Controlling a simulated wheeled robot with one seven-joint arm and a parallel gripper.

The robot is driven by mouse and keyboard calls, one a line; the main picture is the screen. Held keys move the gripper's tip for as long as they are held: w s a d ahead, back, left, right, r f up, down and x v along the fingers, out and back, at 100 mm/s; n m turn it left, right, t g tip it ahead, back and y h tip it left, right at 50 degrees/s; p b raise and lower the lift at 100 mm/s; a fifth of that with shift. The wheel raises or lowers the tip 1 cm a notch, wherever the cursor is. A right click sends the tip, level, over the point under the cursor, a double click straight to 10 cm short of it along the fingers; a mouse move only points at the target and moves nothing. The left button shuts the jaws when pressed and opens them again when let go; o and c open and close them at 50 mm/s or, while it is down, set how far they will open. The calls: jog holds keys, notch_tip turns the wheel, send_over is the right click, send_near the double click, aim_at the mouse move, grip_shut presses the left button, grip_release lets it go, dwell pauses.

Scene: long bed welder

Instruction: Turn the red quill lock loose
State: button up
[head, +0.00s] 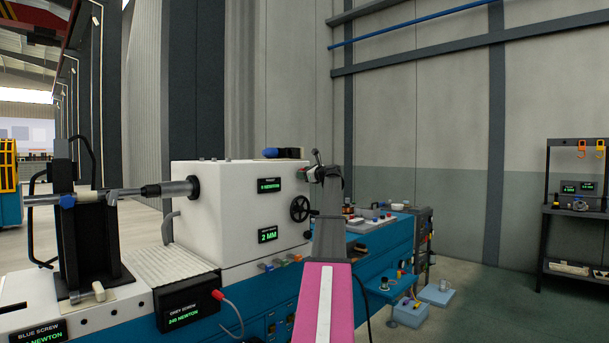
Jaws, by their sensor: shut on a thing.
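My gripper (325,173) is at the upper right corner of the white machine head (235,205). It is shut on a small lever there, which the fingers mostly hide. A metallic stub with a dark ball end (317,156) shows just above the fingers. No red shows on the held part, so I cannot tell for sure that it is the red quill lock. A black handwheel (299,209) is on the front face, lower left of my gripper. A metal quill (168,190) sticks out of the head's left side.
A black upright fixture (85,235) stands at the left. A dark shelf rack (576,205) stands far right, with open floor before it.

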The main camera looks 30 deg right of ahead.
jog(key=n, duration=1)
jog(key=shift+f+n, duration=0.1)
jog(key=shift+n, duration=0.4)
jog(key=o, duration=0.9)
jog(key=shift+o, duration=0.2)
jog(key=shift+s, duration=0.1)
jog(key=v, duration=1)
jog(key=shift+s, duration=0.35)
